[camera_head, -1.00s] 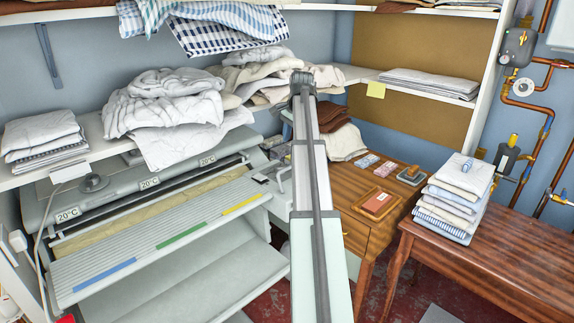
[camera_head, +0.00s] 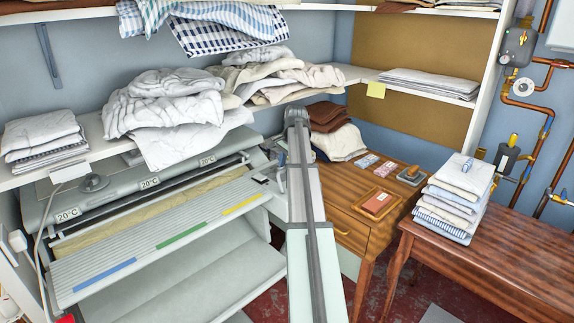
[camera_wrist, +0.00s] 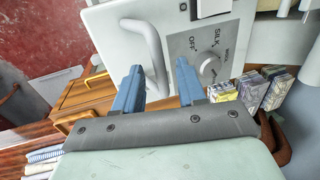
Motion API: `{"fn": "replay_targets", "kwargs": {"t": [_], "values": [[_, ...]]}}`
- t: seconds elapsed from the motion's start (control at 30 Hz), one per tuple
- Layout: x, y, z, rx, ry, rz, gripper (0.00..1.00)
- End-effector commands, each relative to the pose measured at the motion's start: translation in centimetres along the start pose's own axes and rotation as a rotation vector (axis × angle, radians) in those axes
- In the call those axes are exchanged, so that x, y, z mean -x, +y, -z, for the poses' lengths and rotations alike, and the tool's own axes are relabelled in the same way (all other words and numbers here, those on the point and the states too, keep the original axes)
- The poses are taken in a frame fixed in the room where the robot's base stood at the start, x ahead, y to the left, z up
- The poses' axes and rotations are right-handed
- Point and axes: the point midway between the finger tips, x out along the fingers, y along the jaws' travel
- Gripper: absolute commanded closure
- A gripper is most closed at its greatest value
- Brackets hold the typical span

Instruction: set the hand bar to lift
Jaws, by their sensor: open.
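The rotary ironer (camera_head: 150,192) stands at the left in the head view. The wrist view shows its pale end panel (camera_wrist: 108,18) with a grey curved handle, likely the hand bar (camera_wrist: 151,48). A dial (camera_wrist: 209,68) marked OFF and SILK sits to the handle's right. My gripper (camera_wrist: 159,66) is open, with its two blue fingers apart and pointing at the panel. The handle's lower part shows between the fingers, nearer the left one; I cannot tell whether they touch. In the head view my arm hides the gripper and the handle.
A shelf (camera_head: 90,128) with crumpled linen runs above the ironer. Right of my arm stands a wooden cabinet (camera_head: 345,225) with small boxes (camera_head: 368,160) and folded cloths on top. A table (camera_head: 500,255) with a linen stack (camera_head: 458,195) is farther right.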

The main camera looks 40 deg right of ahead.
Motion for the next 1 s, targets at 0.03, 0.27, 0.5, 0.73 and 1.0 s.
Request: {"fn": "replay_targets", "kwargs": {"t": [0.03,0.27,0.5,0.73,1.0], "values": [[-0.01,-0.01,-0.01,0.000,0.000,0.000,0.60],[0.02,-0.01,-0.01,0.000,0.000,0.000,0.69],[0.03,-0.01,-0.01,0.000,0.000,0.000,0.92],[0.04,-0.01,-0.01,0.000,0.000,0.000,1.00],[0.04,-0.01,-0.01,0.000,0.000,0.000,1.00]]}}
